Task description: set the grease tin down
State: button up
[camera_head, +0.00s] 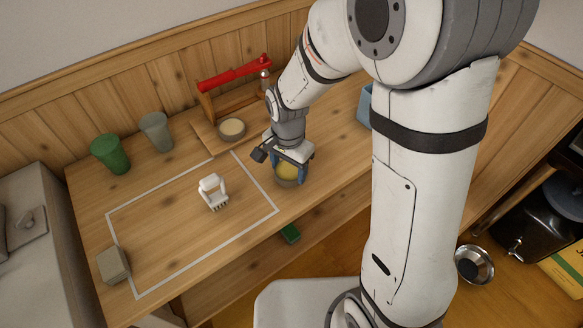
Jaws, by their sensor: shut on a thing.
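The grease tin (287,180) is a short grey round tin with a yellow top. It is at the right side of the white outlined rectangle on the wooden bench (165,222). My gripper (289,172) points down over it, with blue fingers on either side, shut on the tin. The tin looks upright. Part of its top is hidden by the gripper. I cannot tell whether its base touches the bench or hangs just above it.
A white clamp-like object (213,191) stands inside the outline. A green cup (111,154), a grey cup (157,132) and a grey block (113,264) stand near its edges. A wooden stand with a red lever (234,74) and a cream-filled dish (231,129) are behind.

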aim_at(289, 170)
jog(key=shift+f, duration=0.35)
jog(key=shift+f, duration=0.15)
jog(key=o, duration=1.3)
notch_tip(289, 170, up, 12)
jog(key=p, duration=0.1)
jog(key=s+d+r+n, duration=0.1)
jog(key=s+d+n, duration=0.1)
jog(key=s+d, duration=0.1)
jog(key=s+d+r+n+t, duration=0.1)
jog(key=s+d+r+n, duration=0.1)
jog(key=d, duration=0.4)
jog(key=s+d+r+n+t, duration=0.1)
jog(key=s+d+n, duration=0.2)
jog(key=s+d, duration=0.2)
jog(key=shift+s+r+n, duration=0.35)
jog(key=shift+s+n, duration=0.05)
jog(key=shift+s, duration=0.15)
